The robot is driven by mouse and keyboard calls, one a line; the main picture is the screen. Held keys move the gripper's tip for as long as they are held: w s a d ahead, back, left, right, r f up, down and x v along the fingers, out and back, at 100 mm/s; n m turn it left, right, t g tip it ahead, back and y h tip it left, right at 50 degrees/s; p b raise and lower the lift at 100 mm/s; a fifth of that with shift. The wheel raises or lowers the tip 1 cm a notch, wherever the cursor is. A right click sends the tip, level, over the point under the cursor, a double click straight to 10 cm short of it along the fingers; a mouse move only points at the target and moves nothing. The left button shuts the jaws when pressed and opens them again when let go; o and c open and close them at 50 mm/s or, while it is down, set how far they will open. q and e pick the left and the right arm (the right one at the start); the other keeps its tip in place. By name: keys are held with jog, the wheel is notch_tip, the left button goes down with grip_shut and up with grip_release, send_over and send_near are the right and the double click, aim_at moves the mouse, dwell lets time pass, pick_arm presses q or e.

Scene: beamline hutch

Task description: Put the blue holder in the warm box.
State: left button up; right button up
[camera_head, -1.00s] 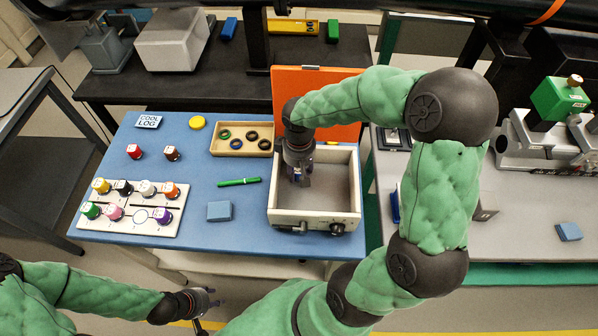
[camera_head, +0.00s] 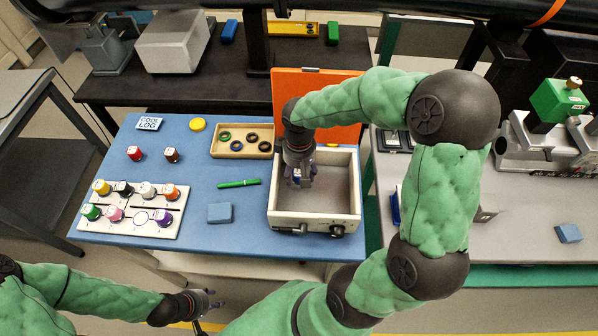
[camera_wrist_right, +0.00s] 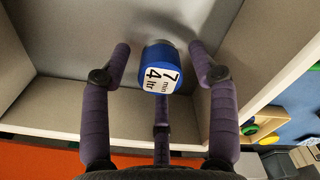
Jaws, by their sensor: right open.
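The warm box (camera_head: 318,219) is a pale open box with an orange lid (camera_head: 345,100) raised at its back and knobs on its front. My right gripper (camera_head: 299,180) reaches down into its left part. In the right wrist view the blue holder (camera_wrist_right: 158,56), with a blue top and a white label reading "7 min 4 ltr", is inside the box. The open fingers of my right gripper (camera_wrist_right: 160,75) stand around it with gaps at both sides. In the head view the fingers mostly hide the holder. My left gripper (camera_head: 210,302) is open and empty, low in front of the table.
On the blue table are a rack (camera_head: 132,222) of several coloured vials, red (camera_head: 134,154) and brown (camera_head: 171,155) vials, a ring tray (camera_head: 228,152), a green pen (camera_head: 238,183) and a blue block (camera_head: 219,213). The raised lid stands close behind my right gripper.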

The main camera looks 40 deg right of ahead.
aim_at(299, 172)
notch_tip(299, 172, up, 12)
jog(key=p, duration=0.3)
jog(key=shift+f, duration=0.25)
